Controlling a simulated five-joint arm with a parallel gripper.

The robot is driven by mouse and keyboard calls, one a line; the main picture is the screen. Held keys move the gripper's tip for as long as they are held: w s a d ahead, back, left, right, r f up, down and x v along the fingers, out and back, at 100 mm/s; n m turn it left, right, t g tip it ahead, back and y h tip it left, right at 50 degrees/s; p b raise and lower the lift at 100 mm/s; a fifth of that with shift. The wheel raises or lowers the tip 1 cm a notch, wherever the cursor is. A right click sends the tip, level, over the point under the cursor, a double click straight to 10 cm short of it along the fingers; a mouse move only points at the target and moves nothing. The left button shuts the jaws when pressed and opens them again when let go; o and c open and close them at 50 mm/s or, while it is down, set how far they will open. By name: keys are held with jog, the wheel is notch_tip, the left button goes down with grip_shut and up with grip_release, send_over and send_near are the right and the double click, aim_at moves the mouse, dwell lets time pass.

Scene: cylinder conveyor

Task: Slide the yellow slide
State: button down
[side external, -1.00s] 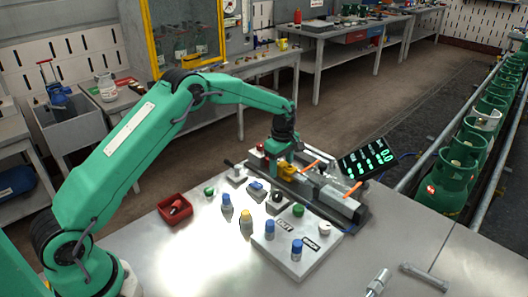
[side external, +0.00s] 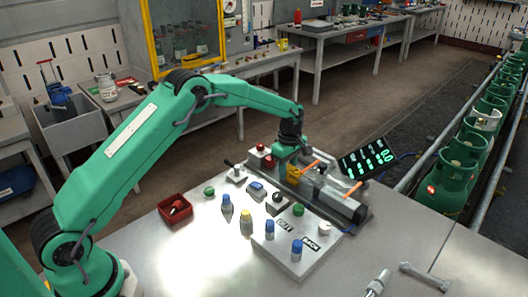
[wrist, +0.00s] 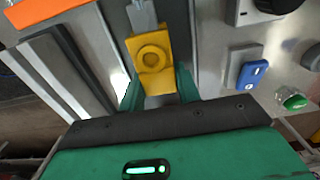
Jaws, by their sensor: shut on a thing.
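The yellow slide (side external: 293,172) sits on the grey rail device at the back right of the table in the side view. In the wrist view the yellow slide (wrist: 152,58) has a round hole or ring and a grey bar beyond it. My gripper (side external: 287,164) is down at the slide in the side view. In the wrist view the green fingers of my gripper (wrist: 158,88) stand on either side of the slide's near end, shut on it. The contact itself is partly hidden.

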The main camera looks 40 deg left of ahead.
aim_at(289, 167)
jog(key=c, duration=1.1)
grip_release()
jog(key=shift+d, duration=0.4)
jog(key=shift+o, duration=0.5)
jog(key=shift+a, duration=0.1)
jog(key=shift+r, duration=0.15)
notch_tip(289, 167, up, 7)
jog(key=shift+r, duration=0.3)
